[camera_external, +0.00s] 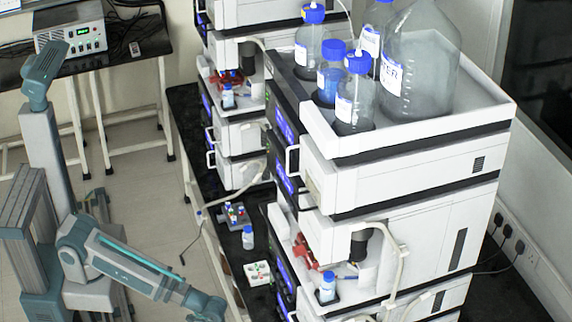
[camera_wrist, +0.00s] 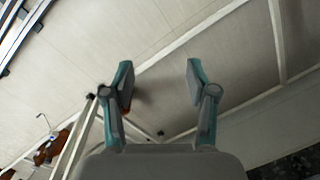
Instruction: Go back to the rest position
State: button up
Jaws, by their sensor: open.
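My gripper (camera_wrist: 160,85) is open in the wrist view, its two fingers apart, with only floor and pale bench legs showing between and beyond them. In the external view my arm reaches from the rail at the left toward the lower middle. Its far end is cut off by the bottom edge, so the fingers do not show there. No object is in the gripper.
A black bench (camera_external: 183,100) carries white column stacks (camera_external: 420,215) with a tray of bottles (camera_external: 415,75) on top. Open floor (camera_external: 135,185) lies between the rail and bench.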

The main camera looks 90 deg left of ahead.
jog(key=s+a+f+n+g, duration=0.1)
jog(key=s+f, duration=0.3)
jog(key=s, duration=0.4)
jog(key=s+a+f+n+g, duration=0.1)
jog(key=s+a+f+g, duration=0.2)
jog(key=s, duration=0.6)
jog(key=s+a+f+n+g+h, duration=0.1)
jog(key=s+a+f, duration=0.3)
jog(key=s, duration=0.5)
notch_tip(320, 180, down, 2)
jog(key=shift+a+f+g, duration=0.25)
jog(key=shift+g, duration=0.25)
